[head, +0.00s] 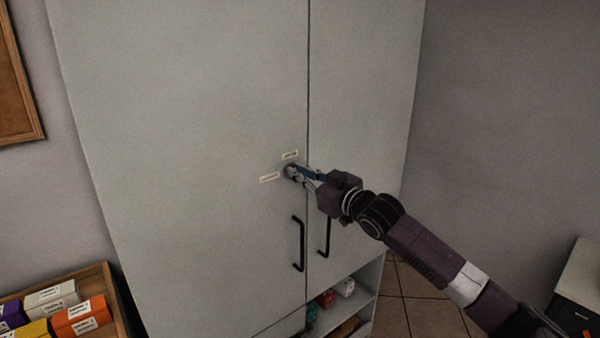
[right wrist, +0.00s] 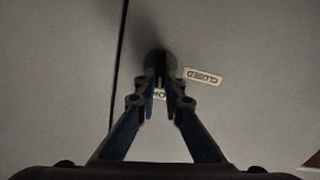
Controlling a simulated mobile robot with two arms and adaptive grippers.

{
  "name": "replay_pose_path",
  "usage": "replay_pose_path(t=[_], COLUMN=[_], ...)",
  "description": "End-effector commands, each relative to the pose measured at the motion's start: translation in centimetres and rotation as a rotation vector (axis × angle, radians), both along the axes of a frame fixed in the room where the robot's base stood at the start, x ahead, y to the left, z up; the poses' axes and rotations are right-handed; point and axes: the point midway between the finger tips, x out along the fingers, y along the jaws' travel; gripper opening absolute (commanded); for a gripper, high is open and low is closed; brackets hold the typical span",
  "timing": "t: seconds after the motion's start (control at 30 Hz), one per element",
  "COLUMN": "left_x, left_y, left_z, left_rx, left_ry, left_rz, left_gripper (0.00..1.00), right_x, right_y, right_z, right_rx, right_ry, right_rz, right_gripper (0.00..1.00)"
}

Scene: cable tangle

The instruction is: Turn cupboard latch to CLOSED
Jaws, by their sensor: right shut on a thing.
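The cupboard latch (right wrist: 157,63) is a small dark round knob on the pale cupboard's left door (head: 190,120), close to the seam between the doors. My right gripper (head: 293,172) reaches in from the right and is shut on the latch; its fingers (right wrist: 160,93) hide part of it. The CLOSED label (right wrist: 203,76) also shows left of the latch in the head view (head: 270,177). A second label (head: 290,155) sits above the latch there, partly hidden by the fingers in the wrist view. I cannot tell the latch's exact angle. My left gripper is not in view.
Two black door handles (head: 298,244) (head: 324,237) hang below the latch. An open shelf with small items (head: 326,298) is at the cupboard's lower right. A wooden tray of coloured boxes (head: 118,312) stands at lower left.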

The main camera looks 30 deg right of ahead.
Motion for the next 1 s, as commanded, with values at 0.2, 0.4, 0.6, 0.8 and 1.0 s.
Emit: replay_pose_path(t=[0.2, 0.4, 0.6, 0.8, 1.0], left_x=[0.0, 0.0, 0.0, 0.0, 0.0], left_y=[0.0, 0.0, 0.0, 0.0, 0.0], left_z=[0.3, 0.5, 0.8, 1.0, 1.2], left_rx=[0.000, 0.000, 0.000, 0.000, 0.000], left_ry=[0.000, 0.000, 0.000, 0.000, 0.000], left_rz=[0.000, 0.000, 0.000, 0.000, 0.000], left_gripper=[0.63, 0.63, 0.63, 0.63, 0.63], right_x=[0.0, 0.0, -0.1, -0.1, -0.1], right_y=[0.2, 0.4, 0.6, 0.7, 0.9], right_z=[0.0, -0.1, -0.3, -0.4, -0.7], right_rx=[-0.204, -0.393, -0.582, -0.773, -0.958], right_ry=[-0.016, -0.030, -0.044, -0.061, -0.074], right_rz=[0.001, 0.001, 0.001, 0.001, 0.002], right_gripper=[0.00, 0.00, 0.00, 0.00, 0.00])
